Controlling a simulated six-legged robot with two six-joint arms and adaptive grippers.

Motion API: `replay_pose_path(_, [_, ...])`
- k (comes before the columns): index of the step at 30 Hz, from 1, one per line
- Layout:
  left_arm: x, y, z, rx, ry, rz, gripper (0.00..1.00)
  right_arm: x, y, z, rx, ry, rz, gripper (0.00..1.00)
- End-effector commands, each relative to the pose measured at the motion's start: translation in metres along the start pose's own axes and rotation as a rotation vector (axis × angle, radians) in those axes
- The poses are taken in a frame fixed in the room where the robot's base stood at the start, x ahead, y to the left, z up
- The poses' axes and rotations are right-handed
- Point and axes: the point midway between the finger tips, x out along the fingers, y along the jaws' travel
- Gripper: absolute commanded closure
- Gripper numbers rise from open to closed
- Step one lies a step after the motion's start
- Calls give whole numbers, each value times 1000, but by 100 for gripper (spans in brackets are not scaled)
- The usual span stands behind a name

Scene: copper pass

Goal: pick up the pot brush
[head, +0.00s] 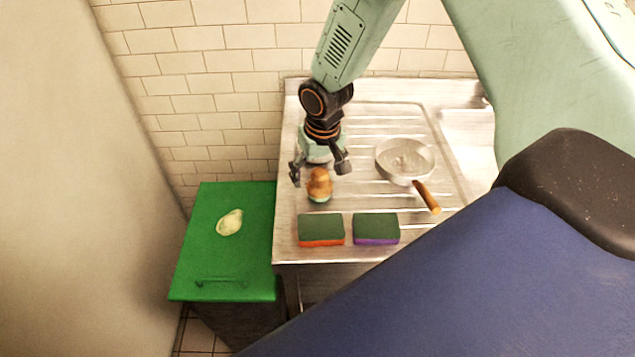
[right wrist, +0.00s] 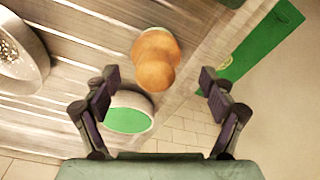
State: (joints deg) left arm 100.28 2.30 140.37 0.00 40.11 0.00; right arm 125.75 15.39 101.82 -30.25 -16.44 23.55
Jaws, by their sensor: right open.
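The pot brush (head: 319,186) stands on the metal draining board, with a brown rounded wooden top and a thin greenish rim low down. In the right wrist view the brush (right wrist: 155,60) is above the middle, in line with the gap between the fingers. My right gripper (head: 319,169) is open and empty, just behind and above the brush in the head view. Its two fingers (right wrist: 159,80) are spread apart in the right wrist view. I cannot tell whether they touch the brush. My left gripper is not in view.
A white round thing with a green face (right wrist: 128,112) is close to the brush, hidden in the head view. A pan (head: 404,160) lies to the right. An orange-and-green sponge (head: 321,230) and a purple-and-green one (head: 376,229) lie in front. A green lid (head: 200,262) stands left.

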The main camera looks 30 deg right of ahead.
Motion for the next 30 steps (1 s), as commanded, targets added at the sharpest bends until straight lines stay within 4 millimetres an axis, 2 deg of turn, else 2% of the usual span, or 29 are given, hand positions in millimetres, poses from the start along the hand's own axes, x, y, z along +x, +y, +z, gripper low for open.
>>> replay_pose_path(4, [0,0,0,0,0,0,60,16,3,2,1,-1,0,17])
replay_pose_path(13, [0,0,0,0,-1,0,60,18,4,2,1,0,-1,17])
replay_pose_path(30, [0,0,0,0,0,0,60,19,2,0,0,0,0,66])
